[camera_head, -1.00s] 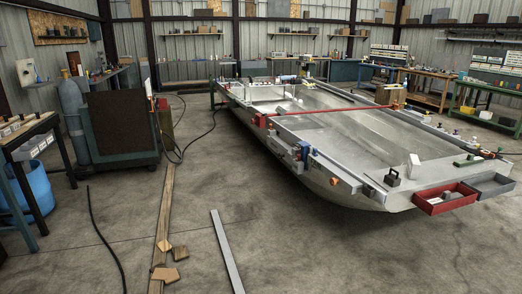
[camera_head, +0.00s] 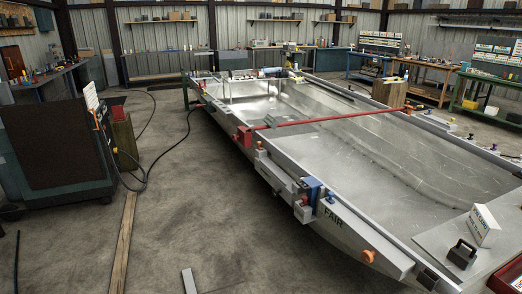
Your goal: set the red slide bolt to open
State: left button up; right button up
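No part I can surely name as the red slide bolt shows at this distance. A long red bar (camera_head: 325,120) spans the open metal hull (camera_head: 345,150) from side to side. A red block (camera_head: 243,136) sits at its near end, on the hull's left edge. Further along that edge is a grey rail-like fitting (camera_head: 281,176) with a small orange-red part (camera_head: 304,200) and a blue fitting (camera_head: 313,190) near its end. Whether any bolt is open or shut cannot be seen. Neither of my grippers is in view.
A black-handled block (camera_head: 462,254) and a white sign (camera_head: 484,226) stand on the hull's near deck. A red tray (camera_head: 509,276) is cut off at lower right. A dark cabinet (camera_head: 55,150) stands left, with hoses and a plank (camera_head: 124,240) on the floor. Open floor lies left of the hull.

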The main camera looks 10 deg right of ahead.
aim_at(304, 198)
jog(key=i, duration=1.2)
jog(key=i+j+z, duration=0.1)
jog(key=i, duration=1.1)
